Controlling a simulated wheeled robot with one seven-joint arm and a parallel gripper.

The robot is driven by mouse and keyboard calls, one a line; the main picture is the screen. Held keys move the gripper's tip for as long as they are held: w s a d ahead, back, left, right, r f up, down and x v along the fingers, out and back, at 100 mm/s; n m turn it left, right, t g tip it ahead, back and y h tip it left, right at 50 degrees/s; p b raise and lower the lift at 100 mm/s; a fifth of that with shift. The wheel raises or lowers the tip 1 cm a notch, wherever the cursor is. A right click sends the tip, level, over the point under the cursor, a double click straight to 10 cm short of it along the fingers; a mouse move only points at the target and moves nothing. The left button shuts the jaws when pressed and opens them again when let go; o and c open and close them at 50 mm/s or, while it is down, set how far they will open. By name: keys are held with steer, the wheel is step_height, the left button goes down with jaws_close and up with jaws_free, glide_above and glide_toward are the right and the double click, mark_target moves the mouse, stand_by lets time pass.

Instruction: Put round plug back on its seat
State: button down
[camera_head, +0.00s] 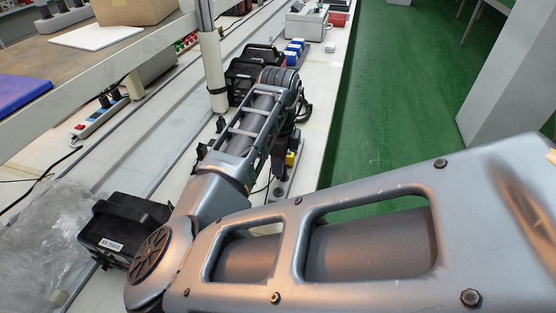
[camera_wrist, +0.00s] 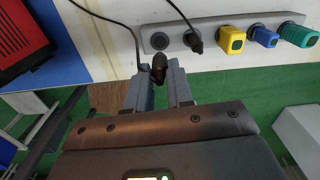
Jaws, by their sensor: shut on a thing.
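My gripper (camera_wrist: 160,76) is shut on the black round plug (camera_wrist: 159,64) in the wrist view, with the plug's dark tip standing out between the fingertips. A black cable runs up from near the plug. The grey socket strip (camera_wrist: 215,24) lies just beyond the fingertips. Its leftmost round seat (camera_wrist: 159,41) is empty and a little above the plug in the picture; I cannot tell the gap in depth. In the head view my arm hides most of the gripper, and part of the strip (camera_head: 285,186) shows beside it.
Another black plug (camera_wrist: 196,40) with a cable sits right of the empty seat, then yellow (camera_wrist: 231,40), blue (camera_wrist: 264,37) and teal (camera_wrist: 297,34) plugs. A red and black box (camera_wrist: 22,38) is at upper left. A black case (camera_head: 122,228) stands on the bench in the head view.

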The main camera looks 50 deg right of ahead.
mark_target(279, 178)
steer(key=shift+f+b, duration=2.2)
steer(key=shift+f, duration=0.9)
steer(key=shift+s, duration=0.1)
steer(key=c, duration=0.9)
jaws_free()
steer(key=shift+r, duration=3.9)
